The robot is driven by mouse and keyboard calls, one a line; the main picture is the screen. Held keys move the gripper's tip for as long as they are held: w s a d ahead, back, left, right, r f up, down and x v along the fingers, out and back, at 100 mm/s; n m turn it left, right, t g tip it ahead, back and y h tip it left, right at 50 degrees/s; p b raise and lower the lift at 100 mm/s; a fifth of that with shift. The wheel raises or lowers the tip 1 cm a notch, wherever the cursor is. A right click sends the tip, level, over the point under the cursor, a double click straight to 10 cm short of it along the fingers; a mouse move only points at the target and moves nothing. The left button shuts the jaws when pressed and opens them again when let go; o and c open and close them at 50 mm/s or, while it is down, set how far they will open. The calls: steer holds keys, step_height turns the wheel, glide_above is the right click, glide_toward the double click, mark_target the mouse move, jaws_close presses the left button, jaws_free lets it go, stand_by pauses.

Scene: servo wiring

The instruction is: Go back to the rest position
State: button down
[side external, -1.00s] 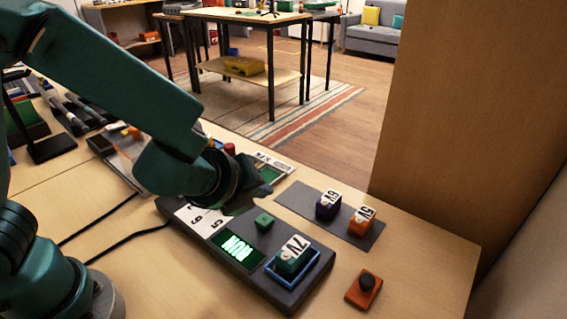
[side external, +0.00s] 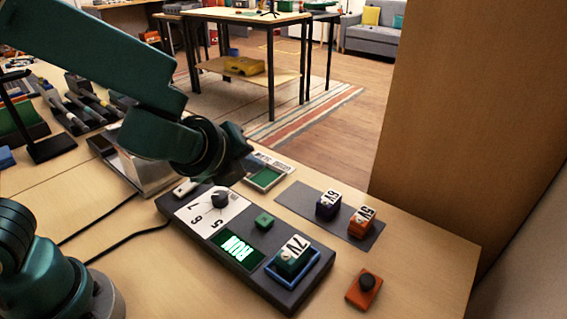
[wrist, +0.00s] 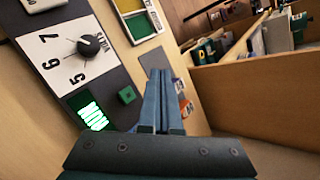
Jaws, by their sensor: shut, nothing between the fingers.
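My gripper (side external: 250,158) is raised above the dark control panel (side external: 290,299), shut and empty. In the wrist view its fingers (wrist: 162,100) are together with nothing between them. The panel holds a black dial knob (side external: 221,197) on a white numbered plate, also clear in the wrist view (wrist: 92,45). It also has a lit green RUN display (side external: 237,249), a green button (side external: 264,221) and a green 7V block (side external: 293,258) seated in a blue frame (side external: 275,277).
A purple 6V block (side external: 328,206) and an orange 5V block (side external: 363,220) stand on a grey mat (side external: 295,197). An orange box with a black button (side external: 366,287) is at the front right. A green-and-white tray (side external: 266,177) lies behind the panel. A wooden partition (side external: 470,110) rises at right.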

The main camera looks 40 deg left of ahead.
steer(key=s+a+r+n+g+y, duration=0.1)
steer(key=s+a+r+n, duration=0.4)
steer(key=s+a+n, duration=0.5)
steer(key=s+d+f+n+g+h, duration=0.2)
steer(key=s+d+n, duration=0.4)
steer(key=n, duration=0.7)
steer(key=shift+f+g+h, duration=0.15)
steer(key=shift+g+h, duration=0.25)
steer(key=shift+h, duration=0.3)
